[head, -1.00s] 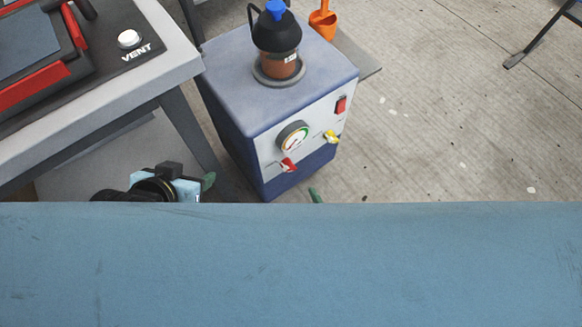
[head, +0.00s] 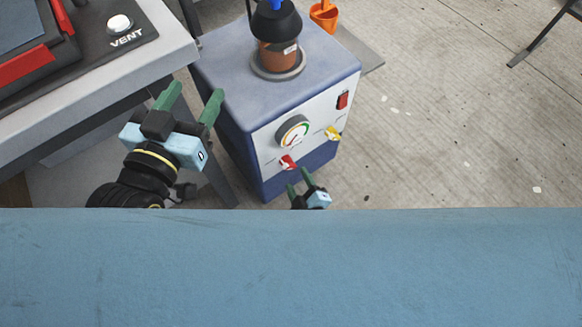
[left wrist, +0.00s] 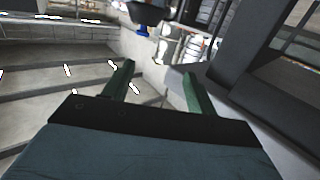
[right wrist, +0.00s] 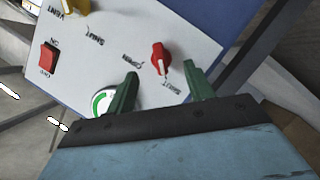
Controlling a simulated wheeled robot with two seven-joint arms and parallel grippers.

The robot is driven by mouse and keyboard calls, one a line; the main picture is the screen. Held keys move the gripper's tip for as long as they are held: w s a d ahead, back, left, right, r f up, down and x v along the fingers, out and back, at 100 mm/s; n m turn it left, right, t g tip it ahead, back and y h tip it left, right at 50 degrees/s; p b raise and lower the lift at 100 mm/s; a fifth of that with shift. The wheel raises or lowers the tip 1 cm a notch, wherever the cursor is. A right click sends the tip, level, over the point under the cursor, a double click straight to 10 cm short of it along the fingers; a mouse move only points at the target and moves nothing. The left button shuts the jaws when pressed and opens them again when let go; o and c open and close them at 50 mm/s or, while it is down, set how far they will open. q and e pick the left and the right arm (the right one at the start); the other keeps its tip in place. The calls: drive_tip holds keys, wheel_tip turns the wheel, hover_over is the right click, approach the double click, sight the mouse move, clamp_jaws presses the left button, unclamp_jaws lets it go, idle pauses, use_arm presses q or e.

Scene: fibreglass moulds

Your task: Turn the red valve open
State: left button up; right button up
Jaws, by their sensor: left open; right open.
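The red valve (head: 287,162) is a small knob with a white pointer on the white front panel of the blue pump cabinet (head: 262,145), below the round gauge (head: 293,132). In the right wrist view the valve (right wrist: 160,57) lies just beyond the fingertips and between them, beside the labels OPEN and SHUT. My right gripper (head: 299,180) is open and empty, just below and in front of the valve; no contact shows. My left gripper (head: 190,98) is open and empty, left of the cabinet near the bench. It also shows in the left wrist view (left wrist: 158,72).
A yellow valve (head: 333,134) and a red switch (head: 342,100) are on the same panel. A brown pot with a black top (head: 278,50) stands on the cabinet. The grey bench (head: 160,65) with a VENT button is at the left.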

use_arm(q)
wheel_tip(320, 180, up, 10)
drive_tip(key=s+t+h+b, duration=0.2)
drive_tip(key=s+t+b, duration=0.1)
drive_tip(key=t, duration=0.5)
drive_tip(key=shift+d+h, duration=0.3)
drive_tip(key=shift+d, duration=0.05)
use_arm(e)
drive_tip(key=shift+x, duration=3.3)
use_arm(q)
drive_tip(key=shift+f, duration=0.1)
use_arm(e)
drive_tip(key=shift+c, duration=0.4)
drive_tip(key=c, duration=0.9)
use_arm(q)
drive_tip(key=shift+w, duration=0.1)
